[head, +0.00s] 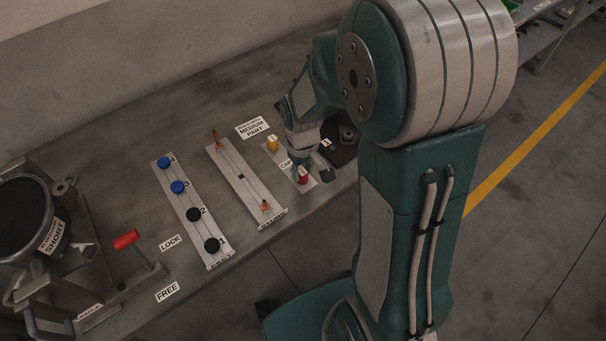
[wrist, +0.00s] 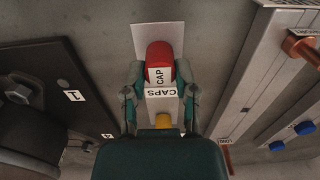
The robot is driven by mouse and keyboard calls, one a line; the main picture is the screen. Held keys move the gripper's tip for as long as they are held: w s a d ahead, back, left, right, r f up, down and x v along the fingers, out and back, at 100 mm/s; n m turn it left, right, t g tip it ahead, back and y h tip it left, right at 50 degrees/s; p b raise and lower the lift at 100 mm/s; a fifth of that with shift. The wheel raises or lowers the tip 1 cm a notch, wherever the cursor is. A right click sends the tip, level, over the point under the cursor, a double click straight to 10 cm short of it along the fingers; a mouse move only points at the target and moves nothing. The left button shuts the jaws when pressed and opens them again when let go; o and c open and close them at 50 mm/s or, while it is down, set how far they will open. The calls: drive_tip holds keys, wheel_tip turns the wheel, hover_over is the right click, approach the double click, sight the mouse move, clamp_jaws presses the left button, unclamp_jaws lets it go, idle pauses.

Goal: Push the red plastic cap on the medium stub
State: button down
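The red cap (head: 303,176) stands at the near end of the light caps plate (head: 313,184). In the wrist view the red cap (wrist: 159,53), with a CAP label on it, is ahead of my gripper (wrist: 159,72). A MEDIUM PART sign (head: 252,127) lies behind the plate. I cannot tell for certain which part is the medium stub.
A yellow cap (head: 272,143) stands at the plate's far end. To the left are a rail with copper stubs (head: 242,181) and a strip with blue and black knobs (head: 191,213). A dark fixture (head: 345,146) is to the right. A red-handled lever (head: 126,239) is further left.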

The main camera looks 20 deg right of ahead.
sight(302, 171)
drive_tip(key=shift+r, duration=2.95)
